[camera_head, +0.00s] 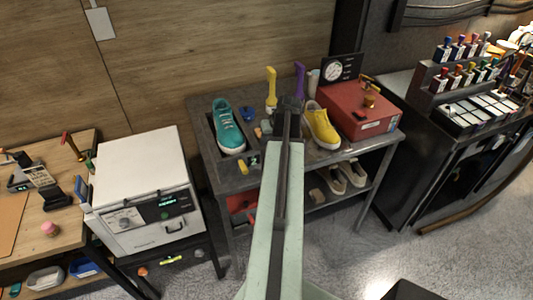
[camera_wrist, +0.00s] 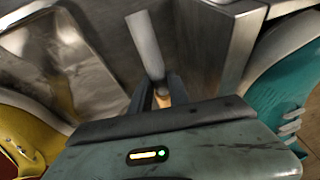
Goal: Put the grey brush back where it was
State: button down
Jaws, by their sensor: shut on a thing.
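My gripper (camera_head: 289,104) is over the metal table, between the teal sneaker (camera_head: 228,127) and the yellow sneaker (camera_head: 321,126). In the wrist view my gripper (camera_wrist: 161,94) is shut on a slim grey handle (camera_wrist: 146,45), which I take for the grey brush. A small tan part shows between the jaws. The brush leans slightly, and its lower end is hidden. In the head view my arm and gripper hide it. A yellow brush (camera_head: 271,88) and a purple brush (camera_head: 299,79) stand upright at the back of the table.
A red box (camera_head: 360,114) with small items on it stands at the table's right. A pale upright object (camera_head: 313,82) stands beside the purple brush. Small items lie near the teal sneaker. A white machine (camera_head: 140,180) is at the left.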

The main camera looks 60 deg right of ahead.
notch_tip(320, 180, down, 4)
jog(key=b, duration=0.4)
jog(key=shift+s+r+p, duration=0.1)
jog(key=shift+r+p, duration=0.2)
jog(key=shift+f, duration=0.2)
jog(key=c, duration=1.3)
grip_release()
jog(key=shift+o, duration=0.2)
jog(key=shift+r+p, duration=0.35)
jog(key=shift+r, duration=0.2)
jog(key=p+v, duration=1)
jog(key=v, duration=0.1)
jog(key=shift+s+r, duration=0.15)
jog(key=shift+s, duration=0.05)
